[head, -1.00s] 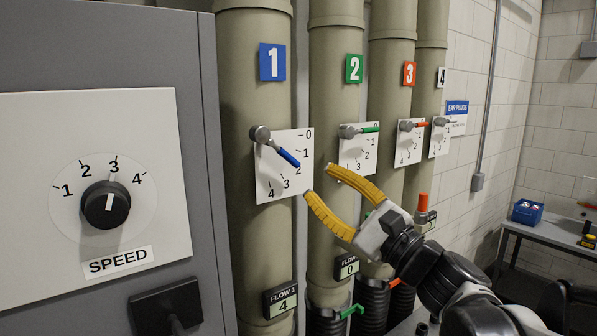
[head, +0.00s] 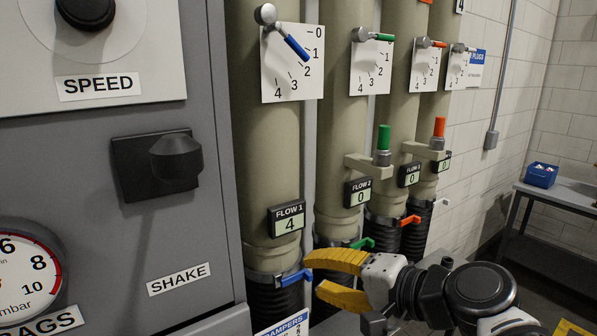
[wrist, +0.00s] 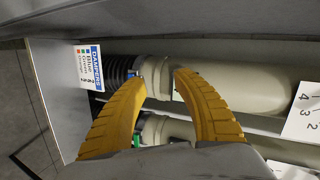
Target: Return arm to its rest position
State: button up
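My gripper (head: 318,278) has two yellow ridged fingers, spread apart with nothing between them. In the head view it is low, in front of the lower ends of the pipes. Its fingertips appear near the blue damper handle (head: 295,277) on the first pipe; I cannot tell whether they touch. In the wrist view the open fingers (wrist: 158,78) frame the pipe's lower collar and black hose (wrist: 120,70). The blue lever (head: 297,48) on pipe 1 points between 1 and 2, and the Flow 1 display (head: 287,218) reads 4.
A grey cabinet (head: 200,100) with a shake knob (head: 175,158) stands at the left. Pipes with green (head: 375,37) and orange (head: 430,43) levers stand behind my gripper. A table (head: 565,195) with a blue box (head: 541,175) is at the right. Floor shows at the right.

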jog(key=s+d+f+n+h+b, duration=0.2)
jog(key=d+f+b, duration=0.3)
jog(key=f, duration=0.5)
jog(key=s+d+f+n+g+h+b, duration=0.1)
jog(key=s+d+f+n+h+b, duration=0.2)
jog(key=f, duration=0.7)
jog(key=s+d+f+n+g+h+b, duration=0.1)
jog(key=s+d+f+h+b, duration=0.3)
jog(key=f, duration=0.6)
jog(key=d+n+b, duration=0.1)
jog(key=d+b, duration=0.1)
jog(key=d, duration=0.1)
jog(key=shift+h+b, duration=0.3)
jog(key=shift+b, duration=0.05)
jog(key=shift+s, duration=0.1)
dwell(1.7)
